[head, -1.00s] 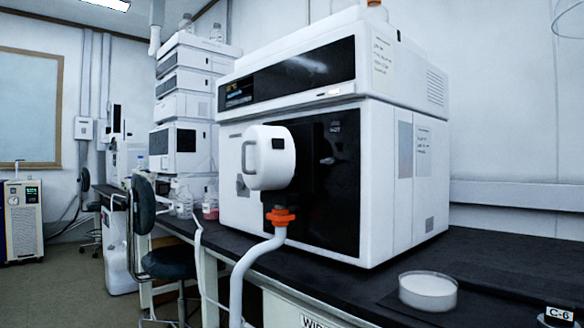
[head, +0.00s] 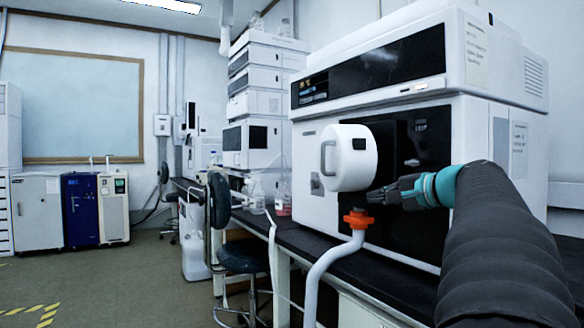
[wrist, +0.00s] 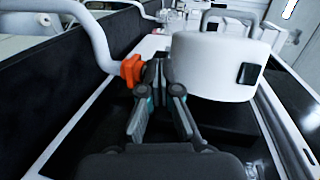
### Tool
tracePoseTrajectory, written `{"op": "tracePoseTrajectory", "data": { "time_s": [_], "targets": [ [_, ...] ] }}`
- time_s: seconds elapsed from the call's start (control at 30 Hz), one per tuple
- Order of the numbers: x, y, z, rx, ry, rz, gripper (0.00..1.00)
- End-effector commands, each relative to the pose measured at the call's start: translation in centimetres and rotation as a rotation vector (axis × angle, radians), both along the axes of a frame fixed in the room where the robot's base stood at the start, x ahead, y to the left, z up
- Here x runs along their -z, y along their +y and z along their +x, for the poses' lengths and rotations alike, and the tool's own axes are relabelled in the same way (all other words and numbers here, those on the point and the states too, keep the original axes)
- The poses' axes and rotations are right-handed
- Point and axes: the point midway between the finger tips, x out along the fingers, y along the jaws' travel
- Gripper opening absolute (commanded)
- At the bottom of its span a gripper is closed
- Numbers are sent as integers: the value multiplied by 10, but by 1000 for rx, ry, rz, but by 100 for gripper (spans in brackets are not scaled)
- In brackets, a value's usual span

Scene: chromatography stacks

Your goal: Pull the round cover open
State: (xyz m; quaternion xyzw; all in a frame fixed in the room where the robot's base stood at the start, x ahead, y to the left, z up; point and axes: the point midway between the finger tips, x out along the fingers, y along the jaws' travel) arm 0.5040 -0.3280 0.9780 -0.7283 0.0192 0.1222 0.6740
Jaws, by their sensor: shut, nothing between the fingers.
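The round white cover (head: 346,165) stands out from the front of the large white and black instrument (head: 398,65). It has a grey handle (head: 327,163) on its outer face and a dark square patch on its side. In the wrist view the cover (wrist: 215,70) is at the upper right. My gripper (head: 374,197) comes in from the right, just below and right of the cover in the head view. In the wrist view my gripper (wrist: 167,72) is shut and empty, between the cover and the orange clamp (wrist: 131,71). Whether it touches the cover cannot be told.
A white hose (head: 318,270) hangs from the orange clamp (head: 357,219) under the cover. A stool (head: 245,258) stands by the bench at left. Stacked white units (head: 262,95) stand further back. The floor at left (head: 110,285) is clear.

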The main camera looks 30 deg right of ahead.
Motion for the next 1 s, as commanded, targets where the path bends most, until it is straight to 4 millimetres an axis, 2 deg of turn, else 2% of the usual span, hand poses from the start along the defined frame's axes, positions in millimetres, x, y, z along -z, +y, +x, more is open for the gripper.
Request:
{"op": "tracePoseTrajectory", "data": {
  "time_s": [0.03, 0.1, 0.2, 0.3, 0.47, 0.8, 1.0],
  "targets": [
    [-15, -29, -8, 31, -46, 24, 0],
    [-33, -55, -18, 55, -104, 51, 0],
    [-50, -79, -30, 76, -162, 72, 0],
    [-58, -90, -35, 83, -192, 81, 0],
    [-60, -91, -24, 83, -200, 85, 0],
    [-60, -87, 32, 82, -198, 85, 0],
    [-60, -86, 55, 83, -197, 84, 0]
  ]
}}
